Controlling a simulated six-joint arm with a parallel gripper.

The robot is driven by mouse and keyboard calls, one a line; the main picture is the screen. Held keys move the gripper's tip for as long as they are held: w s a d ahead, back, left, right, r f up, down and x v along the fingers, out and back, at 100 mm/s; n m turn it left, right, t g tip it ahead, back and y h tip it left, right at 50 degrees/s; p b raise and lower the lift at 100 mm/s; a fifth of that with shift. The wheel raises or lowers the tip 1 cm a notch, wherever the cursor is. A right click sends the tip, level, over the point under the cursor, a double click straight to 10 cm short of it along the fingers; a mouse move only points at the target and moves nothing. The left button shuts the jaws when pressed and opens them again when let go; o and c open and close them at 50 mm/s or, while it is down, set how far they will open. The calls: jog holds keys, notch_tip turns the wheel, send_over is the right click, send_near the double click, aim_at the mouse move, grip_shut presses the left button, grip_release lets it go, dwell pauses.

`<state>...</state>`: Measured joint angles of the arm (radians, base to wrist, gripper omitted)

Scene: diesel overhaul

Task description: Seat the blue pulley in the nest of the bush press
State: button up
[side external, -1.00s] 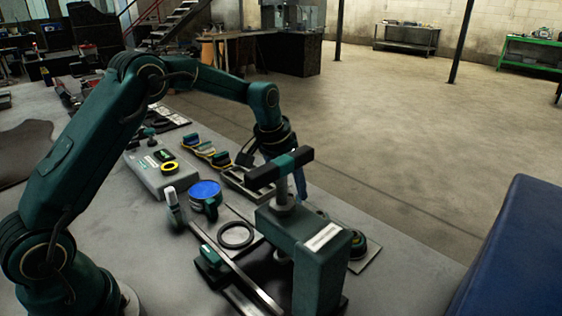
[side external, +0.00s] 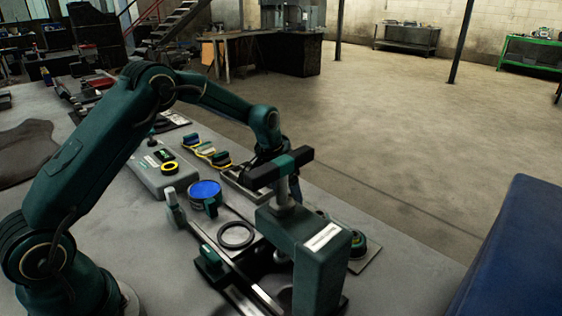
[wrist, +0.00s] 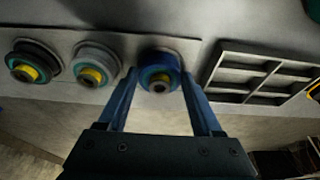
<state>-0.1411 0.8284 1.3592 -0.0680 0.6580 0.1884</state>
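My gripper (wrist: 160,76) is open, with one blue finger on each side of the pulley. I cannot tell whether the fingers touch it. In the side view the bush press (side external: 318,250) is a green block with a dark crossbar handle. The nest of the press cannot be made out clearly.
A grey pulley (wrist: 97,65) and a dark pulley (wrist: 35,62) stand left of the blue one. A grey divided tray (wrist: 262,75) is close on the right. A black ring (side external: 236,235), a blue-topped round pot (side external: 204,190) and a control box (side external: 160,173) lie left of the press.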

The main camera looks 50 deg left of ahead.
jog(key=shift+r, duration=2.3)
jog(key=shift+s+f, duration=0.25)
jog(key=s+r, duration=0.3)
jog(key=s, duration=0.5)
jog(key=s+r, duration=0.3)
jog(key=s, duration=0.4)
jog(key=shift+f, duration=3.2)
jog(key=shift+f, duration=0.3)
jog(key=shift+f, duration=0.35)
jog(key=shift+f, duration=0.2)
